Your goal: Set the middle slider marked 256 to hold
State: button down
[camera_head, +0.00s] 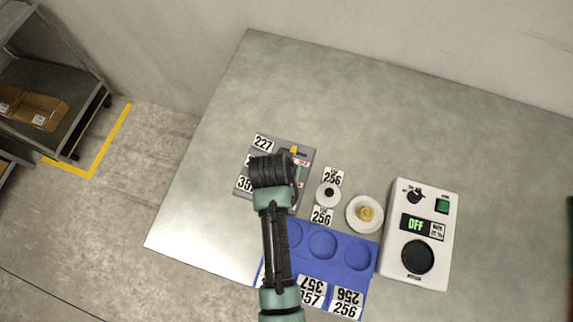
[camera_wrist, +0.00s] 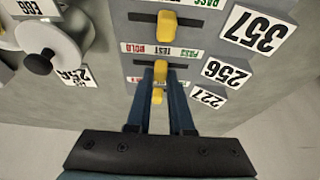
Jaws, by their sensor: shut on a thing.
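The grey slider panel (camera_head: 308,158) lies on the table under my arm, with rows marked 227, 256 and 357. In the wrist view, the middle yellow knob (camera_wrist: 162,67) is in the row by the 256 label (camera_wrist: 228,72). It stands about under the word TEST, between red HOLD at left and green PASS at right. My gripper (camera_wrist: 161,76) is shut on this knob, one finger on each side. The 357 knob (camera_wrist: 167,30) and the 227 knob (camera_wrist: 157,96) stand on either side. In the head view my wrist hides the fingers and middle row.
A blue tray (camera_head: 340,277) with round hollows lies in front of the panel. A white scale box (camera_head: 447,225) reads OFF. The table's far side is clear.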

jog(key=shift+s+d+r+p, duration=0.15)
jog(key=shift+d+p, duration=0.15)
jog(key=shift+d, duration=0.15)
jog(key=shift+s+d+p, duration=0.15)
jog(key=shift+d+p, duration=0.1)
jog(key=shift+d, duration=0.2)
jog(key=shift+s+d, duration=0.1)
jog(key=shift+d, duration=0.25)
jog(key=c, duration=0.8)
grip_release()
jog(key=shift+d, duration=0.1)
jog(key=v, duration=1.2)
jog(key=shift+s+r, duration=0.2)
jog(key=shift+r, duration=0.1)
